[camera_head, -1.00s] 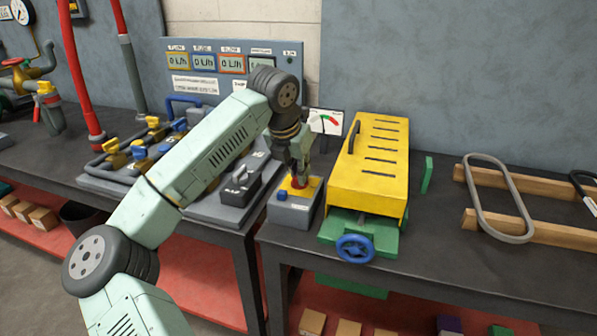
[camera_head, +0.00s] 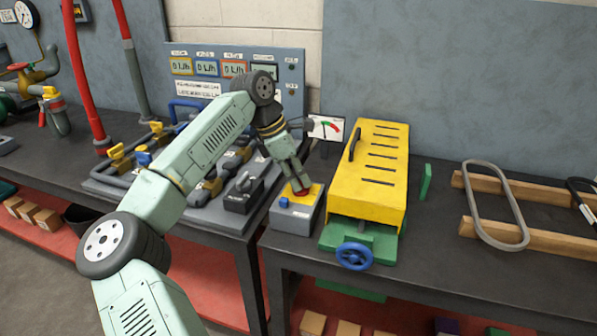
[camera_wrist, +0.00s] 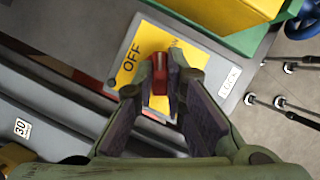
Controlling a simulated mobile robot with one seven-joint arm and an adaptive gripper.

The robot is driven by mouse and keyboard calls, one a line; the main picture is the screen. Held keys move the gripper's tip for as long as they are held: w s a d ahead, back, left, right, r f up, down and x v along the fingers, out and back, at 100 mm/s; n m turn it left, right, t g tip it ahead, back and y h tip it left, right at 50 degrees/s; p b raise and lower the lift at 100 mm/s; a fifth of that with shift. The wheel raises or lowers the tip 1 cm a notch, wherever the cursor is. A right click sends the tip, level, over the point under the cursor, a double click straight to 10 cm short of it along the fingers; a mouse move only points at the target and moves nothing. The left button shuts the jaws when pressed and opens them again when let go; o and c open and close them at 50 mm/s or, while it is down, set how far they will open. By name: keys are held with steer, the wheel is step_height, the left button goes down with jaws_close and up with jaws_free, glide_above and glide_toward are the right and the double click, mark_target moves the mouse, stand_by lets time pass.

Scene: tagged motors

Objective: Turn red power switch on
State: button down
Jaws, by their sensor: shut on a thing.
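The red power switch (camera_head: 303,192) is on the yellow plate of a small grey box (camera_head: 300,216) at the bench's front edge. My gripper (camera_head: 301,188) leans down onto it from the upper left, its fingertips around the switch. In the wrist view, the red switch (camera_wrist: 160,80) stands between the two fingertips of my gripper (camera_wrist: 161,84), which are closed on its sides. The yellow plate (camera_wrist: 128,66) reads OFF to the left of the switch. A second label beyond the switch is partly hidden, as is the switch's base.
A blue button (camera_head: 284,201) is on the same box. A yellow slotted machine (camera_head: 370,165) with a blue handwheel (camera_head: 354,255) stands close on the right. A dark switch unit (camera_head: 242,195) stands on the left. A LOCK label (camera_wrist: 230,80) is beside the plate.

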steer(key=m+g+p, duration=0.2)
steer(key=m+p, duration=0.1)
steer(key=m, duration=0.2)
steer(key=shift+w, duration=0.1)
steer(key=shift+f+m, duration=0.15)
steer(key=shift+m, duration=0.15)
stand_by(0.3)
steer(key=c, duration=1.6)
jaws_free()
steer(key=shift+c, duration=0.2)
steer(key=v, duration=1.2)
steer(key=shift+w+d, duration=0.2)
steer(key=shift+d, duration=0.05)
